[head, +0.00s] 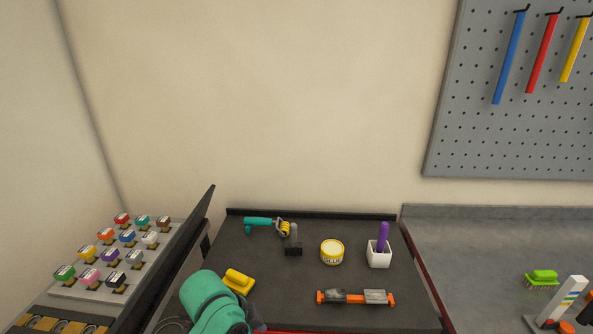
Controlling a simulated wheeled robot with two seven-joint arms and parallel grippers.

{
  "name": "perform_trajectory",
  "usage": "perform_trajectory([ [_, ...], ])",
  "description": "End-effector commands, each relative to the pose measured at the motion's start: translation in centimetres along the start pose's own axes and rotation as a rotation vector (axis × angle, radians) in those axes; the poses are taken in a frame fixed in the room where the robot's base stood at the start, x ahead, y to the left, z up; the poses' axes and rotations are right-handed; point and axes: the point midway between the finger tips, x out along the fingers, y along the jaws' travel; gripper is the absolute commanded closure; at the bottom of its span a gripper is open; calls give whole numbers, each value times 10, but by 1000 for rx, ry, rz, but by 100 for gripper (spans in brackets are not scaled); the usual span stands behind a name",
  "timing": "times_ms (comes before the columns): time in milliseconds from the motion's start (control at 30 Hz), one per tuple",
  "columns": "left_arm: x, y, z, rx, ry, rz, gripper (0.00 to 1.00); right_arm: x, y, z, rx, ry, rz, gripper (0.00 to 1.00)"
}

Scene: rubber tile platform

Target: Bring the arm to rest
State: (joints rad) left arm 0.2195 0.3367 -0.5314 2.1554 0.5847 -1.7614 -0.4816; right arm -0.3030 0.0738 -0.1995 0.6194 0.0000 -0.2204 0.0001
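Neither of my grippers can be made out in the head view. A large rounded teal shape with dark parts (208,300) is at the bottom edge, left of centre, over the front left of the black mat. It is cut off by the frame, and I cannot tell whether it is a tool or part of an arm. No gripper fingers show on it.
The black mat (300,285) holds a yellow block (238,281), teal-handled tool (258,222), dark block (293,246), yellow-lidded tin (332,252), white cup (379,258) with a purple item, and orange-ended bar (355,297). A rack of coloured-capped jars (110,262) stands left. Grey counter (460,255) is right.

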Motion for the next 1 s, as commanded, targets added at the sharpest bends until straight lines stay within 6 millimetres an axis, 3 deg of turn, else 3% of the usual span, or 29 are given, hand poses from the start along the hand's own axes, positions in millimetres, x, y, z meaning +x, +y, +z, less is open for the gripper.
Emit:
perform_trajectory([
  [33, 6, 10, 14, -129, 20, -13, 38, 0, 0, 0, 0, -1, 0, 28],
  [200, 7, 26, 70, -515, 20, -109, 38, 0, 2, 0, -1, 0, 2, 28],
  [567, -18, 69, 192, -1055, -125, -324, 38, 0, 6, -1, -4, 1, 7, 28],
  [800, 63, 66, 216, -1052, -155, -297, 38, 0, 6, -2, -4, 3, 8, 28],
  [1000, 142, 84, 251, -1050, -190, -267, 38, 0, 6, -2, -4, 3, 8, 28],
])
